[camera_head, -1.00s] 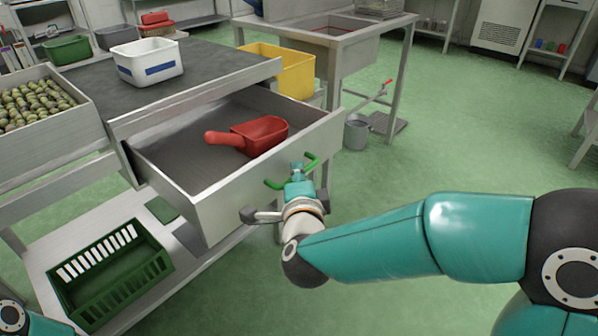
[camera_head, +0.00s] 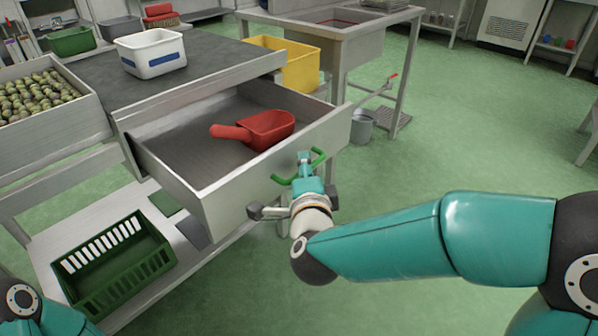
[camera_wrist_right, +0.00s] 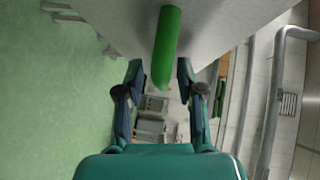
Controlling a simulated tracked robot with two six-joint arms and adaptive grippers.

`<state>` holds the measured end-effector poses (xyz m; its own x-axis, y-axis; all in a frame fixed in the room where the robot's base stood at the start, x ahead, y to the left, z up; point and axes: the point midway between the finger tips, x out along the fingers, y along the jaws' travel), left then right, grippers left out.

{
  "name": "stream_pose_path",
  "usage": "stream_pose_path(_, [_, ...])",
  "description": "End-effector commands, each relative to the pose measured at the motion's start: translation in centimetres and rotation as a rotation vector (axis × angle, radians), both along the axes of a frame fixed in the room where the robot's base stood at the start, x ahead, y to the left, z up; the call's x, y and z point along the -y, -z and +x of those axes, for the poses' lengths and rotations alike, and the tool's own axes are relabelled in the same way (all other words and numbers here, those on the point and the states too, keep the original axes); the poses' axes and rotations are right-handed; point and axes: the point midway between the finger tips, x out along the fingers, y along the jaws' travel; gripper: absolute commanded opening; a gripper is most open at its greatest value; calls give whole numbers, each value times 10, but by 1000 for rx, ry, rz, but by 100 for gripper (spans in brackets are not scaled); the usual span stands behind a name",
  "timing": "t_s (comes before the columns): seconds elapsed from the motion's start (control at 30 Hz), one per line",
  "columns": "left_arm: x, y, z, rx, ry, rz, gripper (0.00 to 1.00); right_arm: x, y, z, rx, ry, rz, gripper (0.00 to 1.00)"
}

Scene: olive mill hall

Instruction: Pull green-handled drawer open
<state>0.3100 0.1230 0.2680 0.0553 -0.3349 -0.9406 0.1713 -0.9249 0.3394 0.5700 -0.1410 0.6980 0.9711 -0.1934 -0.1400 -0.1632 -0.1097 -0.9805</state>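The drawer (camera_head: 275,172) under the grey table stands well out, with its inside showing. Its green handle (camera_head: 318,157) is on the front panel. My right gripper (camera_head: 304,162) is at this handle. In the right wrist view the handle (camera_wrist_right: 166,45) lies between the two fingers of the right gripper (camera_wrist_right: 160,78), with a small gap visible on each side, so the fingers look open around it. A red scoop (camera_head: 268,129) lies in the drawer. Only a part of my left arm shows at the lower left; its gripper is out of view.
A white bin (camera_head: 150,58) stands on the table (camera_head: 215,56), beside a tray of olives (camera_head: 55,135). A green crate (camera_head: 120,270) sits on the lower shelf. A yellow bin (camera_head: 300,68) and a grey bucket (camera_head: 362,126) are behind the drawer. The floor at right is clear.

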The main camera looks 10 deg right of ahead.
Motion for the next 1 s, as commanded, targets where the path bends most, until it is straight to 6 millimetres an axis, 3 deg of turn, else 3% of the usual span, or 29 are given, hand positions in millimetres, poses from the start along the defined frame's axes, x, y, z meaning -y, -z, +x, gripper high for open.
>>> stream_pose_path(0.23, [0, 0, 0, 0, 0, 0, 40, -5, -4, -22, 2, -4, 0, 37])
stream_pose_path(0.7, [0, 0, 0, 0, 0, 0, 40, -22, -14, -106, 1, -5, 2, 37])
stream_pose_path(1.0, [0, 0, 0, 0, 0, 0, 40, -23, -15, -118, -2, -1, 0, 37])
